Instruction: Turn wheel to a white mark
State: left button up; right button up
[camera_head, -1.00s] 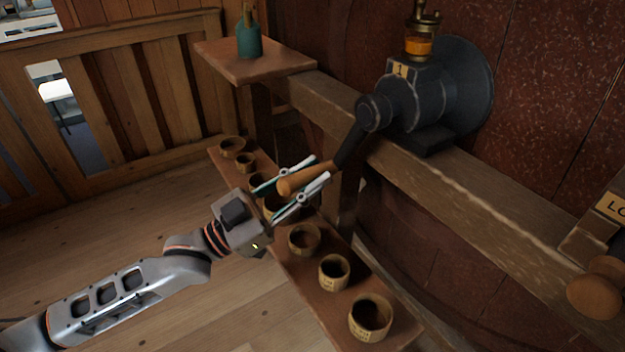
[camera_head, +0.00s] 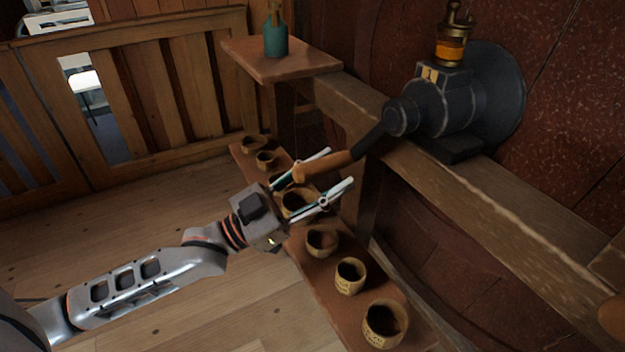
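The wheel is a dark metal unit (camera_head: 445,105) on a wooden beam, with a large dark disc (camera_head: 500,95) behind it. A dark crank arm (camera_head: 370,143) slants down to the left from its hub and carries a wooden handle (camera_head: 330,164). My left gripper (camera_head: 340,166) has its two fingers spread, one on each side of the wooden handle. The fingers look apart from each other, with space beside the handle. A small pale label (camera_head: 432,74) sits on top of the unit; I cannot make out a white mark. My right gripper is not in view.
A low bench (camera_head: 318,275) under the handle holds several small wooden cups (camera_head: 350,276). A teal bottle (camera_head: 275,40) stands on a shelf (camera_head: 285,63) at the back. The wooden beam (camera_head: 480,200) runs along the right. Open floor lies at lower left.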

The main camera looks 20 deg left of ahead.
pick_arm(q)
jog(key=v, duration=1.1)
jog(key=shift+s+a, duration=0.3)
jog(key=shift+f, duration=0.1)
